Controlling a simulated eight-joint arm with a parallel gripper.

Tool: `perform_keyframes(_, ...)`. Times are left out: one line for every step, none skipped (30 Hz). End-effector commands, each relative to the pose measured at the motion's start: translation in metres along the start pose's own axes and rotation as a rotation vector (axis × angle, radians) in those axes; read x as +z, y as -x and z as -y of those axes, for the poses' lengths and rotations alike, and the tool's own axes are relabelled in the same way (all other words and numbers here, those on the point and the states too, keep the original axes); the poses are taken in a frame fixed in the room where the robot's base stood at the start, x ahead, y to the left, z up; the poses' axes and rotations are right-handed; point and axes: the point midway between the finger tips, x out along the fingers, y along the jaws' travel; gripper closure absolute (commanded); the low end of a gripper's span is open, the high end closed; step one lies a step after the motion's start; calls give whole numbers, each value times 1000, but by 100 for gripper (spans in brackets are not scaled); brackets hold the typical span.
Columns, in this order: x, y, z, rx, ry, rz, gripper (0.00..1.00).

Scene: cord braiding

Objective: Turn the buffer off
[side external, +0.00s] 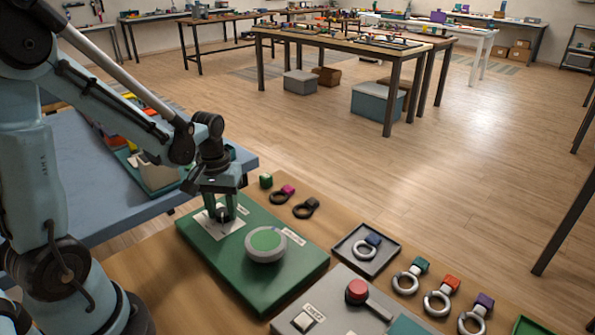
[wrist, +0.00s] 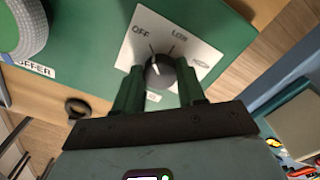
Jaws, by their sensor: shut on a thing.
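The buffer is a green box (side external: 290,270) with a round pale-rimmed green pad (side external: 266,242) on top. Its white dial plate (side external: 211,230) shows in the wrist view (wrist: 195,45) with the words OFF and LOW and a third, blurred mark. A dark round knob (wrist: 160,68) sits on the plate. A light mark at the knob's upper edge seems to point toward the OFF side, but it is small and I cannot be sure. My gripper (side external: 222,212) points down over the plate, its two green fingers shut on the knob from both sides.
A red-knobbed lever (side external: 358,292) and a white switch (side external: 304,321) are on a grey box at front. A dark tray (side external: 366,250) holds a ring with a blue tag. Several tagged rings lie right of it. A blue table (side external: 90,200) stands left.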

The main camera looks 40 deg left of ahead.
Motion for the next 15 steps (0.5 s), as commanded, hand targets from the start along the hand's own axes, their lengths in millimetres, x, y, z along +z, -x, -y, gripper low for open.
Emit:
perform_keyframes(0, 0, 0, 1, 6, -3, 91)
perform_keyframes(-1, 0, 0, 1, 9, -3, 91)
perform_keyframes(-1, 0, 0, 1, 12, -3, 91)
perform_keyframes(-1, 0, 0, 1, 14, -3, 91)
perform_keyframes(-1, 0, 0, 1, 15, -3, 91)
perform_keyframes(-1, 0, 0, 1, 16, -3, 91)
perform_keyframes(-1, 0, 0, 1, 16, -3, 91)
perform_keyframes(-1, 0, 0, 1, 16, -3, 91)
perform_keyframes(-1, 0, 0, 1, 16, -3, 91)
perform_keyframes(-1, 0, 0, 1, 16, -3, 91)
perform_keyframes(-1, 0, 0, 1, 16, -3, 91)
perform_keyframes(-1, 0, 0, 1, 16, -3, 91)
perform_keyframes(-1, 0, 0, 1, 16, -3, 91)
perform_keyframes(-1, 0, 0, 1, 16, -3, 91)
perform_keyframes(-1, 0, 0, 1, 16, -3, 57)
